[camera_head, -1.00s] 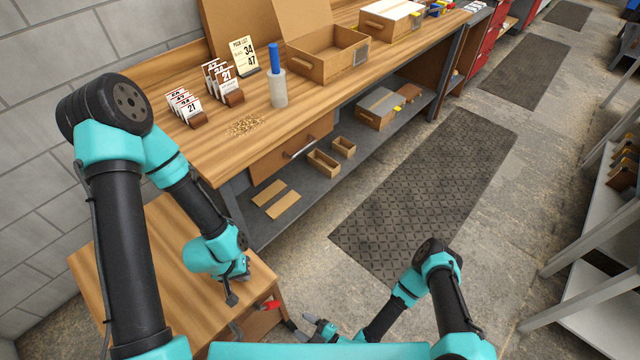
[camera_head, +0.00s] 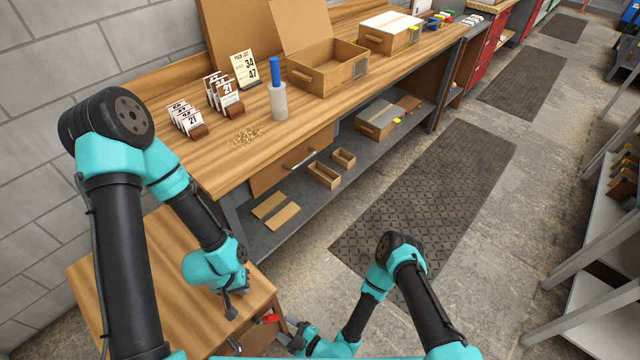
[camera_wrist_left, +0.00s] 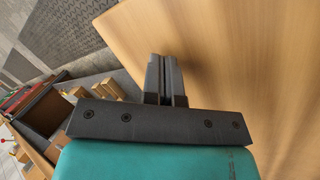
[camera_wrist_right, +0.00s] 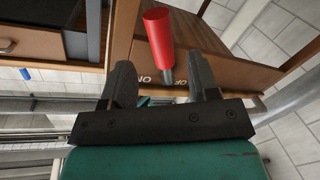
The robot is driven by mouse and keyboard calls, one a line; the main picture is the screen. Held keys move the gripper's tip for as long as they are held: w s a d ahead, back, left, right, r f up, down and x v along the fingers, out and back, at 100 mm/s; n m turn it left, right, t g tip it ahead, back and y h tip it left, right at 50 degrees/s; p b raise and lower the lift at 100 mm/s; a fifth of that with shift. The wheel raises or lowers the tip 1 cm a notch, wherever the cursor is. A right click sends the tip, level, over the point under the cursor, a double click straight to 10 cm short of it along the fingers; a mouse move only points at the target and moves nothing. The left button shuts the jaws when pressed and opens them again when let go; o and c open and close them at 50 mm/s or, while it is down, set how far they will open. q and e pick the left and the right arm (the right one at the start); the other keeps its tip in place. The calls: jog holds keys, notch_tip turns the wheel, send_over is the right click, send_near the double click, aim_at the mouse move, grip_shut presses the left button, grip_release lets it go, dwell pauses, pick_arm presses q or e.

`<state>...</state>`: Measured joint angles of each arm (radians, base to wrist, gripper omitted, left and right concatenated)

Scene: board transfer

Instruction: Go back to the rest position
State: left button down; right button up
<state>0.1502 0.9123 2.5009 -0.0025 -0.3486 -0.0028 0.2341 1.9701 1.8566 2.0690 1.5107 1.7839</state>
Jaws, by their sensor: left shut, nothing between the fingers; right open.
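My left gripper (camera_head: 231,306) hangs over the small wooden cabinet top at the lower left of the head view. In the left wrist view its fingers (camera_wrist_left: 165,80) are together and empty, beside the wooden surface. My right gripper (camera_head: 284,339) is low at the cabinet's right side. In the right wrist view its fingers (camera_wrist_right: 163,82) stand apart. A red-handled lever (camera_wrist_right: 158,28) on the cabinet front shows between and beyond them, with ON and OFF lettering partly hidden. Contact with it cannot be told. The lever also shows in the head view (camera_head: 271,318).
The workbench (camera_head: 219,178) behind holds number cards (camera_head: 187,120), a blue-handled tool in a grey holder (camera_head: 279,102) and an open cardboard box (camera_head: 327,72). Small boxes lie on its lower shelf. A dark floor mat (camera_head: 430,190) lies right. Grey shelving (camera_head: 580,290) stands far right.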

aim_at(275, 320)
jog(key=shift+x, duration=2.35)
jog(key=shift+s+d, duration=0.1)
jog(key=v, duration=0.6)
jog(key=shift+s+d, duration=0.15)
jog(key=shift+d, duration=0.15)
jog(key=shift+a, duration=0.15)
jog(key=shift+x, duration=3.35)
jog(key=v, duration=1.7)
